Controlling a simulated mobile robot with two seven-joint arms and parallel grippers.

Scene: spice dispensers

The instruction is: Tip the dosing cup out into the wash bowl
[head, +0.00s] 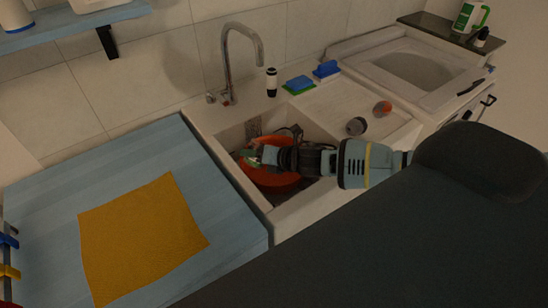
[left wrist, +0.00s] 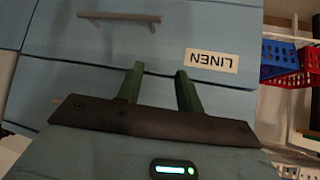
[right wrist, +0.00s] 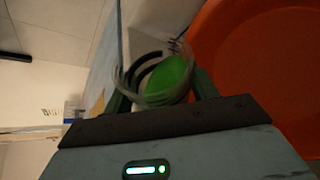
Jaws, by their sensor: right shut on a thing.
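The dosing cup (right wrist: 160,82) is a small clear cup with green stuff inside, held between the fingers of my right gripper (right wrist: 163,92) in the right wrist view. My right gripper (head: 257,155) is shut on it. In the head view it is over the left part of the orange wash bowl (head: 283,181), which stands in the sink. The bowl also fills the right side of the right wrist view (right wrist: 270,60). I cannot tell how far the cup is tilted. My left gripper (left wrist: 158,85) is open and empty, in front of a blue drawer front labelled LINEN (left wrist: 212,60).
A tap (head: 230,55) rises behind the sink. A yellow cloth (head: 140,235) lies on the blue counter at left. A green-and-white bottle (head: 468,17) is far right.

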